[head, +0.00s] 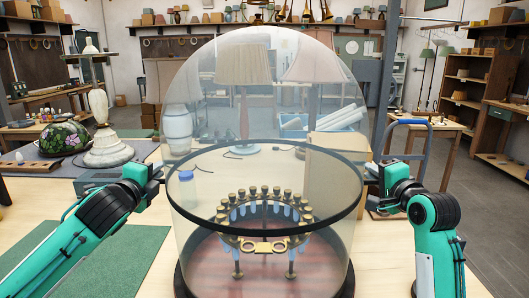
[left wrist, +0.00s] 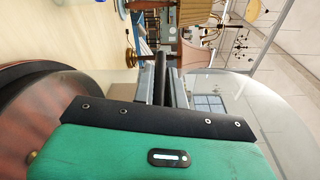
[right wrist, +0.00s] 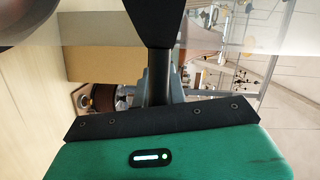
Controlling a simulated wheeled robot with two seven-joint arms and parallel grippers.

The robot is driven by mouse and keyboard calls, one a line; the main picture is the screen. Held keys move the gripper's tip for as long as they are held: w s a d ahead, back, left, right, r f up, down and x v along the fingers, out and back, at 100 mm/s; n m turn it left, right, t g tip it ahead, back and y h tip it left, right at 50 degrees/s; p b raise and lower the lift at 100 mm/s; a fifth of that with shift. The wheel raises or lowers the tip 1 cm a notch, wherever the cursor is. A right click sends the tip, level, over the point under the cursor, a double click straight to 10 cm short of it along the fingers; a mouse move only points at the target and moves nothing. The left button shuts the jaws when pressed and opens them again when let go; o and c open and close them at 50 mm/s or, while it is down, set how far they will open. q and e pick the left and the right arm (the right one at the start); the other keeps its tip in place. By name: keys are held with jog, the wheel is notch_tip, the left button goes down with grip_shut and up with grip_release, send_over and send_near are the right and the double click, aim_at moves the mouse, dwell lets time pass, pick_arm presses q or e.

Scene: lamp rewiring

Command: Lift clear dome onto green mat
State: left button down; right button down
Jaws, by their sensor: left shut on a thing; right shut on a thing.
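The clear dome (head: 225,110) is a tall see-through bell with a dark band (head: 265,229) around its middle. It stands upright around a brass ring stand (head: 262,245) hung with blue glass drops, above a round reddish wooden base (head: 215,265). Its lower edge is hard to make out, so I cannot tell whether it touches the base. My left gripper (head: 163,172) is shut on the band at the dome's left side; the left wrist view shows the band between its fingers (left wrist: 161,85). My right gripper (head: 368,174) is shut on the band's right side. The green mat (head: 120,262) lies flat at the front left.
A blue-capped bottle (head: 187,187) shows through the dome. Lamps with pleated shades (head: 243,66) stand behind it. The mat's visible part is bare.

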jog(key=shift+d+r, duration=0.1)
jog(key=shift+r, duration=0.05)
